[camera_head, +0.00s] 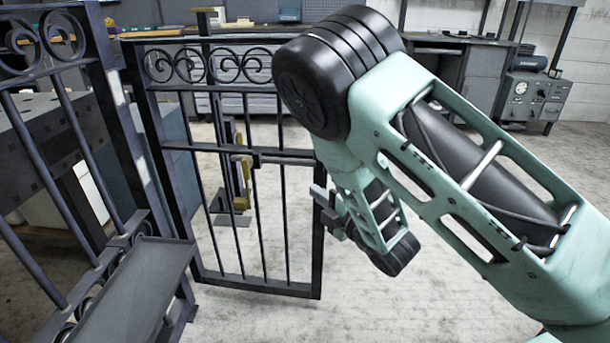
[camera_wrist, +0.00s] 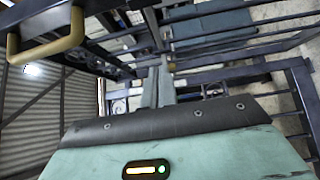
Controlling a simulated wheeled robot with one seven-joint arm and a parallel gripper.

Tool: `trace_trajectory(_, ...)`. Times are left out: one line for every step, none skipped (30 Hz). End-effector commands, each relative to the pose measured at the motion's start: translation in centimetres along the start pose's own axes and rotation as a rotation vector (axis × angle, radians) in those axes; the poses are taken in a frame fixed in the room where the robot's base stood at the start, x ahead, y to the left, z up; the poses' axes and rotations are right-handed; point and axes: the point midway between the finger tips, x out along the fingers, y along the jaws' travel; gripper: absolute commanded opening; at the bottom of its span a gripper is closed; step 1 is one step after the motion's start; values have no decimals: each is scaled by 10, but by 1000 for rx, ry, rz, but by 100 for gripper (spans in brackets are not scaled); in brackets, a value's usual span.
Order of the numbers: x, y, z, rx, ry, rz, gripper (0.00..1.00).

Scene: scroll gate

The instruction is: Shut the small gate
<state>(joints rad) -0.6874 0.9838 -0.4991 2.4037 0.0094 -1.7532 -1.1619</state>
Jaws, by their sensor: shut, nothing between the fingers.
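The small gate (camera_head: 263,220) is a dark metal frame with upright bars and a row of scrolls along its top. It stands in the middle left of the head view, at an angle to the railing on the left. A brass-coloured handle (camera_head: 246,168) shows near its middle bar; a brass handle (camera_wrist: 48,46) is also at the upper left of the wrist view. My gripper (camera_head: 322,200) is beside the gate's right upright, shut and empty. Its fingers (camera_wrist: 162,88) point toward dark bars in the wrist view. I cannot tell whether they touch the gate.
A dark scroll railing (camera_head: 75,150) with a grey shelf-like plate (camera_head: 130,290) stands at the near left. Workbenches (camera_head: 450,60) and a grey machine with dials (camera_head: 533,97) stand at the back. The pale floor (camera_head: 440,290) is clear on the right beneath my arm.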

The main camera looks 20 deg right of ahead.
Motion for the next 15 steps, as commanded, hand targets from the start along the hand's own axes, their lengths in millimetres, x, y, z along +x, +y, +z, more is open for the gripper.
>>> trace_trajectory(11,0,0,0,2,5,0)
trace_trajectory(17,0,0,1,2,4,0)
trace_trajectory(25,0,-1,1,2,3,0)
trace_trajectory(32,-1,-1,1,2,4,0)
trace_trajectory(38,-1,0,1,2,3,0)
trace_trajectory(46,-1,-1,1,2,3,0)
trace_trajectory(53,0,-1,2,2,4,0)
trace_trajectory(59,-1,0,2,2,2,0)
trace_trajectory(67,-1,0,2,2,2,0)
trace_trajectory(72,-1,-1,2,2,3,0)
trace_trajectory(77,-1,1,2,0,1,0)
trace_trajectory(81,-2,8,1,-3,2,0)
trace_trajectory(84,-2,12,0,-3,1,0)
trace_trajectory(86,-2,15,0,-3,0,0)
trace_trajectory(90,-2,18,0,-2,0,0)
